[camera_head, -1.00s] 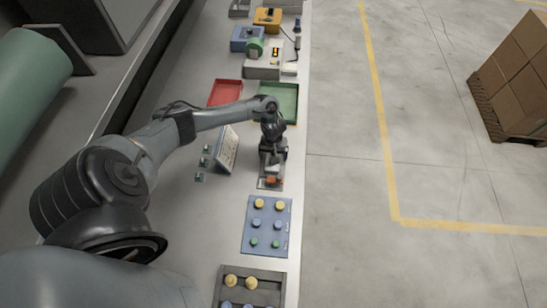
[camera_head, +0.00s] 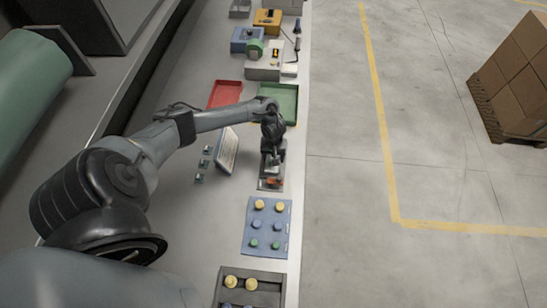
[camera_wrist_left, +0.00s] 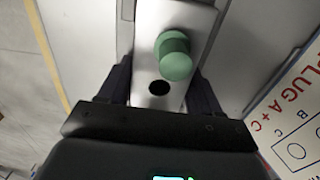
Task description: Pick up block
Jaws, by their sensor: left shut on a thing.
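My left gripper (camera_head: 271,171) points down over the bench. In the left wrist view, its two dark fingers (camera_wrist_left: 160,88) stand on either side of a light grey block (camera_wrist_left: 145,68), shut on it. The block's face has a dark round hole and carries a green round peg (camera_wrist_left: 174,56). I cannot tell whether the block touches the plate. My right gripper is not in view.
A white sign (camera_head: 227,152) leans left of the gripper, beside several small dark pieces (camera_head: 203,164). A blue board (camera_head: 267,227) with yellow, blue and green pegs lies nearer. Red (camera_head: 225,94) and green (camera_head: 289,102) trays lie behind. The bench's right edge is close.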

